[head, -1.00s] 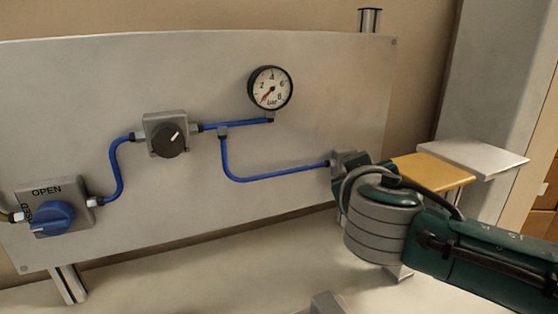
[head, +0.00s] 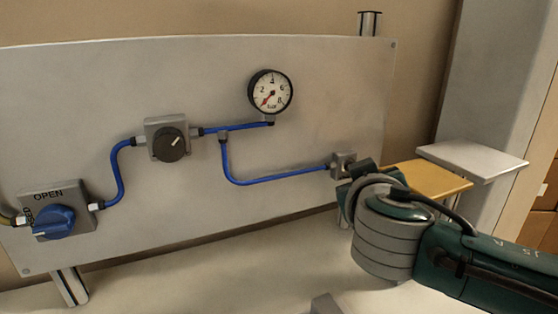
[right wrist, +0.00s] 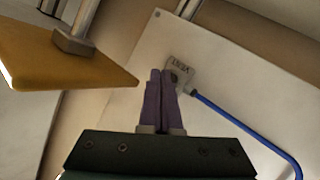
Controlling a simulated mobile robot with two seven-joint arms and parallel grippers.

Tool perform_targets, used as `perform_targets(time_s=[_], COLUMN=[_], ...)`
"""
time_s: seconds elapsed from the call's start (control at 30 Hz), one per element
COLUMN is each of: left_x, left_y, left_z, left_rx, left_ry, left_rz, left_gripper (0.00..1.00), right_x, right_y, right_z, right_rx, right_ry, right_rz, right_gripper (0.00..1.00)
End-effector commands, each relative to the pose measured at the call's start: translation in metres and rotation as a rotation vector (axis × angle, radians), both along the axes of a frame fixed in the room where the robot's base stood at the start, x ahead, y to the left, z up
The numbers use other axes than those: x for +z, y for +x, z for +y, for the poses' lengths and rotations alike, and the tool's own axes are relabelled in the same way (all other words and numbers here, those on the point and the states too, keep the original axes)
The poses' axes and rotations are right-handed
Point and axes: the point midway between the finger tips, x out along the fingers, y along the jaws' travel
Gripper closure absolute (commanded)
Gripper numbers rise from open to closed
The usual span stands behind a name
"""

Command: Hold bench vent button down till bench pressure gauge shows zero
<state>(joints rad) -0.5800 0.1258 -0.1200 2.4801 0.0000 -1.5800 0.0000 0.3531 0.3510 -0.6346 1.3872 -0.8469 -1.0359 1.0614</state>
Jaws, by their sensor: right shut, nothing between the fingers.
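The vent block (head: 342,164), a small grey box, sits at the right end of the blue hose on the grey panel. In the right wrist view its label reads VENT and its dark round button (right wrist: 174,78) shows just beside my fingertips. My right gripper (right wrist: 160,76) is shut and empty, its purple fingers together and pointing at the block; I cannot tell whether they touch the button. In the head view my right wrist hides the fingers. The pressure gauge (head: 270,92) is round and white, with its red needle pointing down-left, near the low end of the scale.
A blue valve handle (head: 52,222) marked OPEN is at lower left, and a black knob (head: 172,144) is mid-panel. Blue hose (head: 270,180) joins the fittings. A yellow shelf (head: 430,179) and a white shelf (head: 475,158) stand close on the right.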

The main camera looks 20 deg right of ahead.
Motion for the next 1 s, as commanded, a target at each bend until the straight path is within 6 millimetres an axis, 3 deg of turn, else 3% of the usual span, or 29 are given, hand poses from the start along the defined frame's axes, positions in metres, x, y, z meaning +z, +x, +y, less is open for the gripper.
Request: perform_targets(time_s=[0.43,0.83,1.0], left_x=[0.004,0.021,0.023], left_y=[0.000,0.000,0.000], left_z=[-0.001,-0.003,-0.003], left_rx=[0.002,0.007,0.006], left_ry=[-0.003,-0.011,-0.010], left_rz=[0.000,0.000,-0.001], left_gripper=[1.00,1.00,1.00], right_x=[0.001,0.000,0.000], right_y=[-0.007,-0.047,-0.055], right_z=[-0.001,-0.006,-0.007], right_rx=[0.000,-0.009,-0.007], right_ry=[0.000,-0.004,-0.003], right_rz=[0.001,0.004,0.002], right_gripper=[1.00,1.00,1.00])
